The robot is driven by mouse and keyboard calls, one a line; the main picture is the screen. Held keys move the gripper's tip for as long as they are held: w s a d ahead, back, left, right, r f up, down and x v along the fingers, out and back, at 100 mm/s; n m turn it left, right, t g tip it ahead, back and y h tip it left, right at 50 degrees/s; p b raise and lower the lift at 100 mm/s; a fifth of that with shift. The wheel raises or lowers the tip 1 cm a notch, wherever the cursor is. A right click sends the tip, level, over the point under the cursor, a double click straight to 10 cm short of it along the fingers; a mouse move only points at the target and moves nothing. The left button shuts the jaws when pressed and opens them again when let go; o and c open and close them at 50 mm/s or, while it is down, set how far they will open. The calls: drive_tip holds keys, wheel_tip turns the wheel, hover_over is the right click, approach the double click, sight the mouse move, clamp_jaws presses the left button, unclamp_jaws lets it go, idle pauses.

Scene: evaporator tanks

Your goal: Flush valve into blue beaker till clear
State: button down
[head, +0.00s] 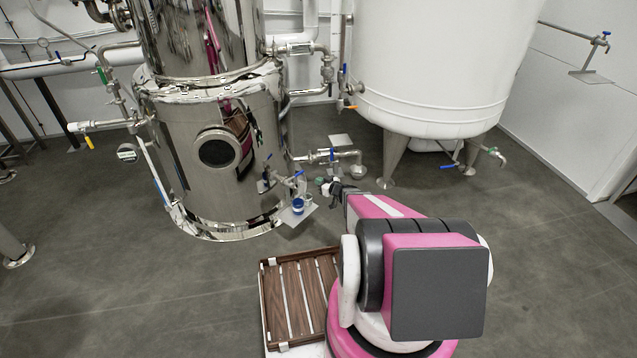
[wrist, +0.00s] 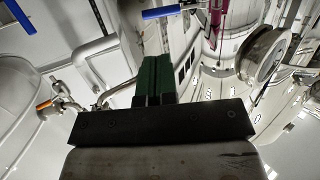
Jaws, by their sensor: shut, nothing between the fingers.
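The blue beaker (head: 298,206) stands upright on a small metal shelf (head: 309,214) at the front of the steel tank. A small valve with a blue handle (head: 291,177) sits just above it. I cannot tell whether liquid is flowing or what its colour is. My gripper (head: 321,183) is just right of the valve and beaker, apart from both. In the wrist view its dark green fingers (wrist: 154,72) are together with nothing held. A blue handle (wrist: 162,12) shows above the fingertips there, and another blue handle (wrist: 19,14) is at top left. The beaker does not show in the wrist view.
The polished steel tank (head: 185,125) with a round port is behind the shelf. A pipe with a blue-handled valve (head: 333,155) runs close behind my gripper. A white tank (head: 430,80) on legs stands right. My slatted wooden tray (head: 300,290) is below. Floor at right is clear.

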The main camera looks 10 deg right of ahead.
sight(297, 175)
drive_tip(key=x, duration=1.1)
